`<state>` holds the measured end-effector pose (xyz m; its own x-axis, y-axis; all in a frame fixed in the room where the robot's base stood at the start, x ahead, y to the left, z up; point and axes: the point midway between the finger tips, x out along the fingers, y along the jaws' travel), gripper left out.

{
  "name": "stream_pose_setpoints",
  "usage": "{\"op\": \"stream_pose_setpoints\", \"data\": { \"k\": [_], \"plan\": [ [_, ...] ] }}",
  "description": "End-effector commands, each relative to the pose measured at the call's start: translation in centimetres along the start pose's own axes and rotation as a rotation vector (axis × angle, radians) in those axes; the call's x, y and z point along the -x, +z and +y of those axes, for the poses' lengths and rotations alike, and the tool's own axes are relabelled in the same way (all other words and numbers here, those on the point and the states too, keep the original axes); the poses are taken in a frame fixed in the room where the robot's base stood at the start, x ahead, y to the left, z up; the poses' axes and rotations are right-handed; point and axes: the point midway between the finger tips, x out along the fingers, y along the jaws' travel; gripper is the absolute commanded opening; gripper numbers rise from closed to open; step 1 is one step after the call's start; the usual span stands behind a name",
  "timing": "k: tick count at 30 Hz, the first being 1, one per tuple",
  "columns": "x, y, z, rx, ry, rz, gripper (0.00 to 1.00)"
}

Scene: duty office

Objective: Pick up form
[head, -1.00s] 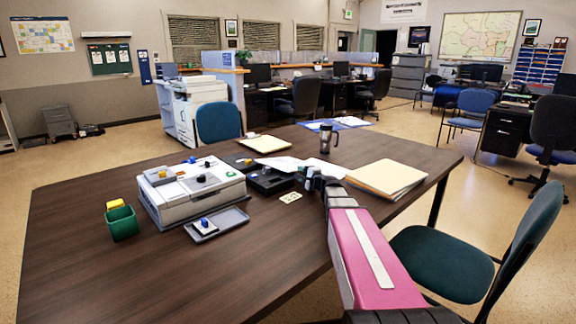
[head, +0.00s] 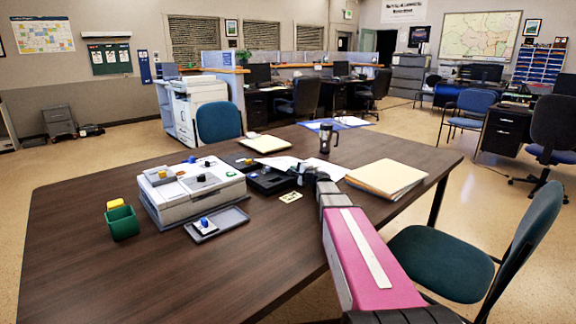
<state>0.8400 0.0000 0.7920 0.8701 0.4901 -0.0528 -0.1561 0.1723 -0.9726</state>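White paper sheets, which look like the form (head: 279,163), lie on the dark wooden table (head: 90,272) around its middle, partly beside and behind a black tray (head: 269,181). My gripper (head: 301,170) is small and dark at the far end of my arm. It is low over the table, at the right part of the papers. Its fingers are too small and too hidden by my arm to tell open from shut, or whether they touch paper.
A stack of manila folders (head: 388,178) lies to the right and a dark mug (head: 325,139) stands behind. A grey-white box (head: 203,206), a shallow grey tray (head: 232,219) and a green cup (head: 122,224) are to the left. The table's front left is clear.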

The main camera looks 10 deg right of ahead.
Motion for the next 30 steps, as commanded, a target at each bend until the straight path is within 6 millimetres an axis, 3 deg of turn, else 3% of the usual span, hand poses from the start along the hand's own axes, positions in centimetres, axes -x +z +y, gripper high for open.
{"op": "stream_pose_setpoints", "data": {
  "k": [11, 21, 30],
  "plan": [
    [0.1, 0.1, -0.4, 0.0, 0.0, 0.0, 0.0],
    [0.2, 0.9, -3.9, 0.003, -0.002, 0.0, 0.0],
    [3.8, -3.2, -8.4, 0.001, -0.003, 0.002, 0.0]
  ]
}}
